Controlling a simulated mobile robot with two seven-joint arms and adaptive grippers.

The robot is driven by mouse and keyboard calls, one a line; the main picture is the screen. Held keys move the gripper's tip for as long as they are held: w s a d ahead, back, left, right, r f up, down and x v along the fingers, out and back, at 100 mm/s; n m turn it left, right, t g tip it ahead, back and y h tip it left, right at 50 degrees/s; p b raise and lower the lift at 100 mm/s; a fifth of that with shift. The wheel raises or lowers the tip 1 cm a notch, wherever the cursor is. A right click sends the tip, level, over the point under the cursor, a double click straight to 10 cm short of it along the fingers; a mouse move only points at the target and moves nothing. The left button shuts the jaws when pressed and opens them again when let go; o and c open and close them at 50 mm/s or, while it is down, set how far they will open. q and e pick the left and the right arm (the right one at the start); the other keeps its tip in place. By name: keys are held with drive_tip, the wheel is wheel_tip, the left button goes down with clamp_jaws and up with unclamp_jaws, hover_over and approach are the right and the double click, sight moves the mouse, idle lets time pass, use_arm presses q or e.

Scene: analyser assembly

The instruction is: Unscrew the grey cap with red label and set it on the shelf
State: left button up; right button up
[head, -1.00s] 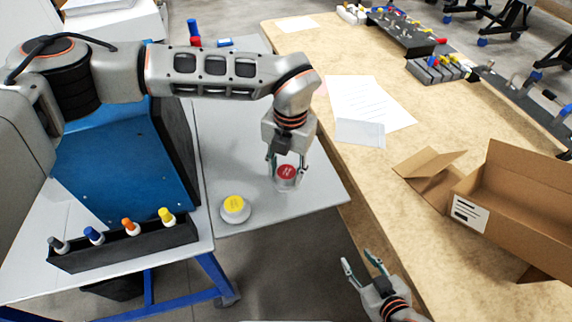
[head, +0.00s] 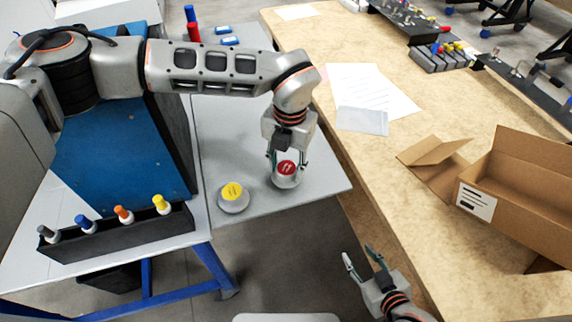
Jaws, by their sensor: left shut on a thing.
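The grey cap with the red label (head: 286,168) sits at the right part of the grey shelf surface (head: 255,203), on a pale round base. My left gripper (head: 286,167) points down from above with its fingers on both sides of this cap, shut on it. A similar cap with a yellow label (head: 232,191) stands to its left, apart from it. My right gripper (head: 360,256) is open and empty, low in the picture in front of the wooden table's edge.
A black rack (head: 120,232) with several coloured-top tubes stands at the left front. A blue panel (head: 115,150) is behind it. The wooden table (head: 400,170) at right holds papers (head: 365,95) and an open cardboard box (head: 515,185). Bare shelf lies behind the caps.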

use_arm(q)
drive_tip(key=shift+f, duration=0.4)
drive_tip(key=shift+f+b, duration=0.3)
drive_tip(key=shift+b, duration=0.15)
drive_tip(key=o, duration=1.5)
drive_tip(key=shift+r+p, duration=0.65)
drive_tip(key=shift+r, duration=0.5)
drive_tip(key=shift+r+p, duration=1)
drive_tip(key=shift+r, duration=1.35)
